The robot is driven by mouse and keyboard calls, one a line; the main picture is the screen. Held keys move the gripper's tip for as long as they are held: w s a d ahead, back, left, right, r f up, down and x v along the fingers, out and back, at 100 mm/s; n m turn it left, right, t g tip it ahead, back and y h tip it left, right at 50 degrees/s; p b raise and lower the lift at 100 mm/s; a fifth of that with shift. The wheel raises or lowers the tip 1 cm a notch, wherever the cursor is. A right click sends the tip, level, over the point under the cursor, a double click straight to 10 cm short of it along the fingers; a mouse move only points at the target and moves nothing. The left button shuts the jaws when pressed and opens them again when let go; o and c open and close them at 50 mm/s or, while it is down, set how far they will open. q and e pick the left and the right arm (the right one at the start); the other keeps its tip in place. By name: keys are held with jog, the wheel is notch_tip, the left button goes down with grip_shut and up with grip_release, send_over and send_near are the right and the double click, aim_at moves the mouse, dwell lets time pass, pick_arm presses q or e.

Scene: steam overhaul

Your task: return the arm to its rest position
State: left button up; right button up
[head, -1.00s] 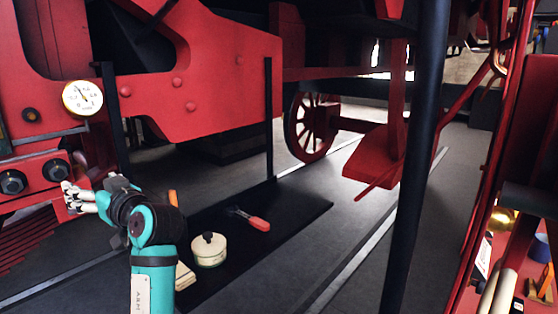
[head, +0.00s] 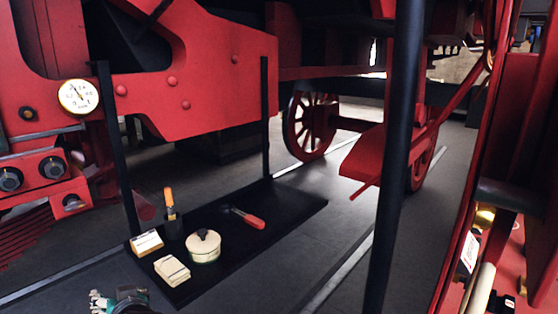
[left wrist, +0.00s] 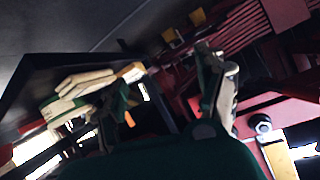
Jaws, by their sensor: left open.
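My left gripper (head: 118,300) shows at the bottom left edge of the head view, low and in front of the black shelf (head: 290,212). My right gripper is not in view.
The shelf holds a round tin (head: 204,247), a folded cloth (head: 172,270), a small card block (head: 146,242), an orange-handled tool (head: 169,204) and a red-handled tool (head: 247,218). A pressure gauge (head: 78,97) is at left. A dark post (head: 396,160) stands right of centre.

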pick_arm(q)
jog(key=s+d+f+m+g+h, duration=0.25)
jog(key=s+d+f, duration=0.35)
jog(key=s, duration=0.4)
jog(key=s+d+f+m+g+h, duration=0.2)
jog(key=s+d+f+m+h, duration=0.15)
jog(key=s+f, duration=0.5)
jog(key=s+d+f+m+g+h, duration=0.2)
jog(key=s+d+f+h, duration=0.15)
jog(key=s+f, duration=0.45)
notch_tip(320, 180, down, 22)
jog(key=s+r, duration=0.1)
jog(key=s, duration=0.2)
jog(key=s+a+f+g, duration=0.2)
jog(key=s+f, duration=1.5)
jog(key=f, duration=0.1)
jog(key=shift+a, duration=0.25)
jog(key=shift+f+y, duration=0.1)
jog(key=shift+y, duration=0.15)
